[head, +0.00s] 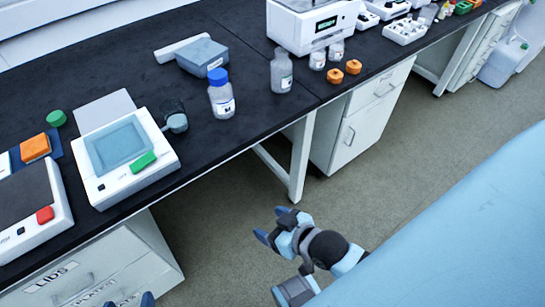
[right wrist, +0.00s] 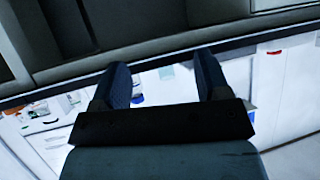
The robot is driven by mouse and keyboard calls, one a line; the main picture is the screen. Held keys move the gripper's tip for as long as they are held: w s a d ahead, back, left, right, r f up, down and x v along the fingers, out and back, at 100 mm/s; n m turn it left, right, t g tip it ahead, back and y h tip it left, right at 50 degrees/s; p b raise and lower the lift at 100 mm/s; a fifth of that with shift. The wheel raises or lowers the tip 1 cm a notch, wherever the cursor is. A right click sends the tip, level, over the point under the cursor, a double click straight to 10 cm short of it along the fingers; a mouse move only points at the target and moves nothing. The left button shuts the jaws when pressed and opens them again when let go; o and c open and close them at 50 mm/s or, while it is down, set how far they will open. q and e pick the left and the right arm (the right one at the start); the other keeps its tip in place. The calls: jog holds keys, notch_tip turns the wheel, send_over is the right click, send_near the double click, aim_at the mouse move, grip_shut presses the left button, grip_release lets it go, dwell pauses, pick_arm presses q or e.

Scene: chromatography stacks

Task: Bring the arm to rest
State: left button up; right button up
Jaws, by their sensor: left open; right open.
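My right gripper (head: 271,224) is in the lower middle of the head view, over the floor in front of the bench. Its two dark blue fingers stand apart with nothing between them. In the right wrist view the same gripper (right wrist: 162,75) shows its fingers spread and empty. My left gripper (head: 128,301) shows only its blue fingertips at the bottom edge of the head view, in front of the labelled drawers (head: 95,275). The tips are apart; the rest of it is out of frame. Neither gripper touches anything visible.
The black bench (head: 250,125) carries a white device with a screen (head: 118,146), a blue-capped bottle (head: 221,95), a clear bottle (head: 281,72) and orange caps (head: 353,67). A white bench leg (head: 301,155) and cabinet (head: 360,120) stand beyond. Open floor (head: 400,180) lies right.

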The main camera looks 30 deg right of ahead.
pick_arm(q)
notch_tip(320, 180, up, 17)
jog(key=s+a+y+p, duration=0.1)
jog(key=a+p, duration=0.1)
jog(key=p, duration=2.3)
jog(key=shift+s+f+g+p, duration=0.2)
jog(key=shift+s+g+p, duration=0.05)
jog(key=shift+g+p, duration=0.15)
pick_arm(e)
notch_tip(320, 180, up, 16)
jog(key=s+d+h, duration=0.1)
jog(key=d, duration=0.1)
jog(key=shift+s+r+g, duration=0.25)
jog(key=shift+g, duration=0.15)
pick_arm(q)
jog(key=shift+r, duration=0.15)
pick_arm(e)
jog(key=shift+r, duration=0.3)
